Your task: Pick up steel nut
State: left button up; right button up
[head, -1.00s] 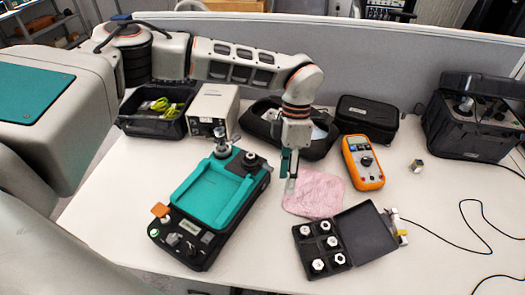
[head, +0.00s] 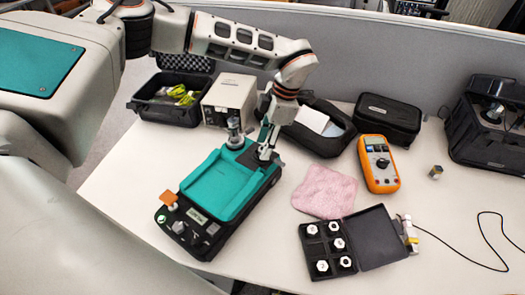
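An open black case (head: 307,259) at the lower right holds several pale hexagonal nut-like pieces, one of them a nut (head: 339,243). I cannot tell which one is the steel nut. A teal and black calibration device (head: 217,187) stands on the table with an upright metal piece (head: 235,136) at its back. My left gripper (head: 264,156) points down at the device's back right corner, over or at the black part there, which it partly hides. The gap between its fingers is too small to tell, and whether it touches anything is unclear. My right gripper is out of view.
A pink cloth (head: 325,192) and an orange multimeter (head: 378,163) lie right of the device. A small metal block (head: 435,172) stands farther right. Behind are a grey box (head: 229,98), black cases (head: 389,120) and a partition (head: 400,70).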

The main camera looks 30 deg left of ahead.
pick_arm(q)
jog(key=shift+f, duration=0.5)
jog(key=shift+s, duration=0.1)
grip_shut()
